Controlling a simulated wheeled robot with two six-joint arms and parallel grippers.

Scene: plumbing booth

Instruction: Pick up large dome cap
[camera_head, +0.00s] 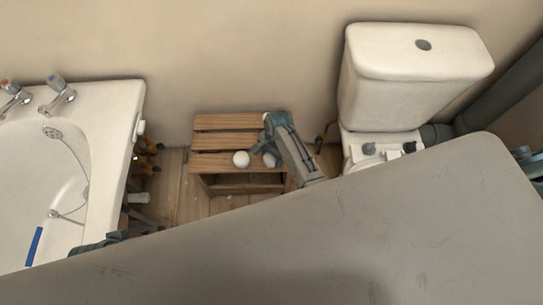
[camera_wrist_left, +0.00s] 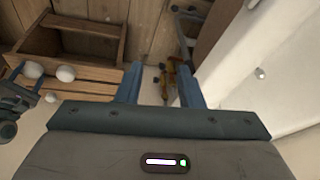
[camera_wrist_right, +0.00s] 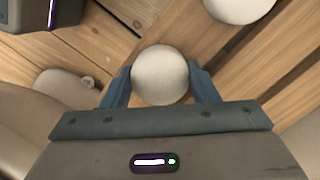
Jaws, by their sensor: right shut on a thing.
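My right gripper (camera_wrist_right: 160,88) is shut on a white dome cap (camera_wrist_right: 160,72), with a blue finger on each side of it. In the head view my right gripper (camera_head: 267,147) is over the wooden step stool (camera_head: 238,123), and the held cap (camera_head: 269,160) is partly hidden by it. A second white dome cap (camera_head: 241,159) sits on the stool just left of it and shows at the top of the right wrist view (camera_wrist_right: 238,6). I cannot tell which cap is larger. My left gripper (camera_wrist_left: 160,80) is open and empty, beside the bathtub.
The bathtub (camera_head: 112,115) is at left, the toilet (camera_head: 410,80) at right. A large grey surface (camera_head: 330,245) covers the foreground. Several orange-handled tools (camera_wrist_left: 170,75) are by the tub's side. Wooden floor (camera_head: 165,190) shows between tub and stool.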

